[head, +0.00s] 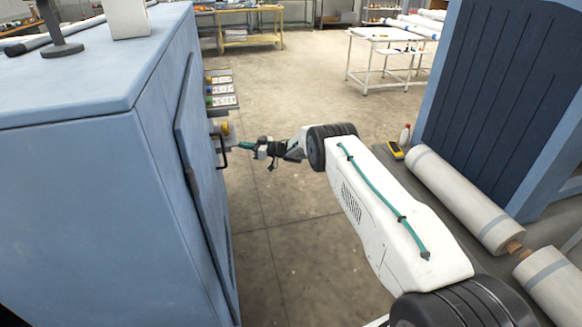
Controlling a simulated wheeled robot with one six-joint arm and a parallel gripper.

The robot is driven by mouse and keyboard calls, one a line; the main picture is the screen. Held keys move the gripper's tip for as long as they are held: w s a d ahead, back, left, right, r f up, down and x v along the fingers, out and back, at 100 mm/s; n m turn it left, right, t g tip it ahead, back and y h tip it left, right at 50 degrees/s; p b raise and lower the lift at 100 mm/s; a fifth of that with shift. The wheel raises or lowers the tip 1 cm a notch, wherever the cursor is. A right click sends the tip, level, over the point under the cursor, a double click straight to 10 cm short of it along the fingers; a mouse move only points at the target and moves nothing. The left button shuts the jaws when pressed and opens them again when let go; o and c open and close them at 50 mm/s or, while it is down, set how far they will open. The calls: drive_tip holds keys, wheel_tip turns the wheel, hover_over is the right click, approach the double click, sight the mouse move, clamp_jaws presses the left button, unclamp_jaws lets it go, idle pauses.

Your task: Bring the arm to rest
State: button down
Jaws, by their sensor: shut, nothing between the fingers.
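My gripper (264,151) is at the far end of my white arm, left of the picture's middle. It is small and dark here, shut and empty. It is in the air over the floor, just right of the blue cabinet (75,190). A black bar handle (222,151) stands out from the cabinet's side, a little left of my gripper. I cannot tell the exact gap between them. My arm reaches out from the lower right and its elbow is bent.
Labelled coloured controls (221,90) and a yellow-and-grey knob (228,130) are on the cabinet's far side. At right, pale rolls (463,198), a yellow device (395,150) and a bottle (405,134) lie near a dark blue panel (505,90). Open floor (290,85) stretches behind.

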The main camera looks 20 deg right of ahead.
drive_tip(key=s+d, duration=0.1)
drive_tip(key=d, duration=0.8)
drive_tip(key=w+d+f+m+t+h, duration=0.2)
drive_tip(key=d+f+m+h, duration=0.2)
drive_tip(key=d+f+h, duration=0.3)
drive_tip(key=s+d+r+m+g+h, duration=0.3)
drive_tip(key=s+d+r+m+h, duration=0.1)
drive_tip(key=s+d+r+h, duration=0.4)
drive_tip(key=s+a+r+m+g+h, duration=0.1)
drive_tip(key=s+a+r+g, duration=0.15)
drive_tip(key=s+r, duration=0.65)
drive_tip(key=s+a+r+m+g, duration=0.1)
drive_tip(key=s+a+r+g, duration=0.3)
drive_tip(key=s, duration=0.9)
drive_tip(key=s+a+r+m+g+h, duration=0.1)
drive_tip(key=s+r+g, duration=0.1)
drive_tip(key=s+r, duration=0.7)
drive_tip(key=s+a+r+y, duration=0.1)
drive_tip(key=s+a+r, duration=0.2)
drive_tip(key=s, duration=0.8)
drive_tip(key=s+a+r, duration=0.3)
drive_tip(key=s+a, duration=0.1)
drive_tip(key=s, duration=0.7)
drive_tip(key=s+a+r+y, duration=0.1)
drive_tip(key=s+a+r, duration=0.2)
drive_tip(key=s, duration=0.8)
drive_tip(key=shift+s+a+r+y, duration=0.3)
drive_tip(key=shift+s+a+r, duration=0.05)
drive_tip(key=shift+a, duration=0.15)
